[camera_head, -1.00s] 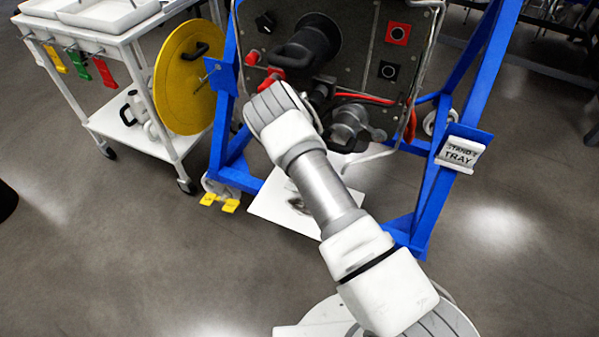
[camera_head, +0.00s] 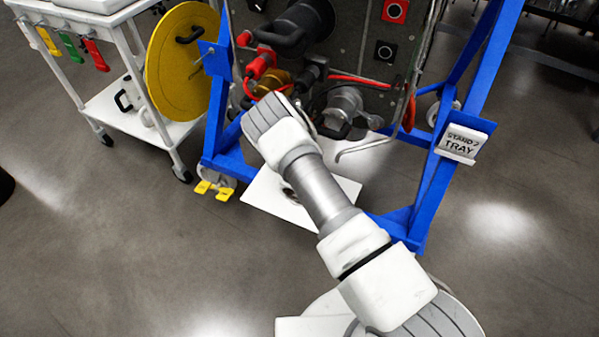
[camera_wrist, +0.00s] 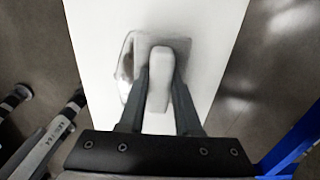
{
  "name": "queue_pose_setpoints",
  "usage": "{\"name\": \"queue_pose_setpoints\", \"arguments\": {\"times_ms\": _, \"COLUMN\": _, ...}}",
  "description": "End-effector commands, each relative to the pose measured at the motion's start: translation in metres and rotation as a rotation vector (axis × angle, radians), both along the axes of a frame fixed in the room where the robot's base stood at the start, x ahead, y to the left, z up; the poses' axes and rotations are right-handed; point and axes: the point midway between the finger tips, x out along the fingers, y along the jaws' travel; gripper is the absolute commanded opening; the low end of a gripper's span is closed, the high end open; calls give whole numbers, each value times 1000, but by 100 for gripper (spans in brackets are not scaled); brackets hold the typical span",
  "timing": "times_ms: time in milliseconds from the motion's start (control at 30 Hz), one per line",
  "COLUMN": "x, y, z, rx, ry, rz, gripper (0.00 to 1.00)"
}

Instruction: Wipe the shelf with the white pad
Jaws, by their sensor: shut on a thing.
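The white shelf (camera_head: 258,198) is a low flat panel between the blue stand's legs, partly behind my arm. In the wrist view the shelf (camera_wrist: 215,25) fills the middle. My gripper (camera_wrist: 161,82) is shut on the white pad (camera_wrist: 159,58), with a dark finger on each side of its narrow pale upper part. The pad is over the shelf, with a grey patch around it that may be shadow; contact is unclear. In the head view my arm hides the gripper and pad.
The blue stand (camera_head: 452,120) carries a dark panel with hoses and knobs above the shelf. A white cart (camera_head: 165,140) and a yellow disc (camera_head: 183,62) stand left. The floor in front is clear.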

Motion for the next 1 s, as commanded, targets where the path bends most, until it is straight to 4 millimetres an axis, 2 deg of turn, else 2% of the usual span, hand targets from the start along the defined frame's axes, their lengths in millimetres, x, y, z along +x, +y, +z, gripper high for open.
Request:
{"name": "queue_pose_setpoints", "arguments": {"times_ms": 567, "x": 0, "y": 1, "z": -1, "rx": 0, "ry": 0, "rz": 1, "gripper": 0}}
{"name": "queue_pose_setpoints", "arguments": {"times_ms": 1000, "x": 0, "y": 1, "z": -10, "rx": 0, "ry": 0, "rz": 1, "gripper": 0}}
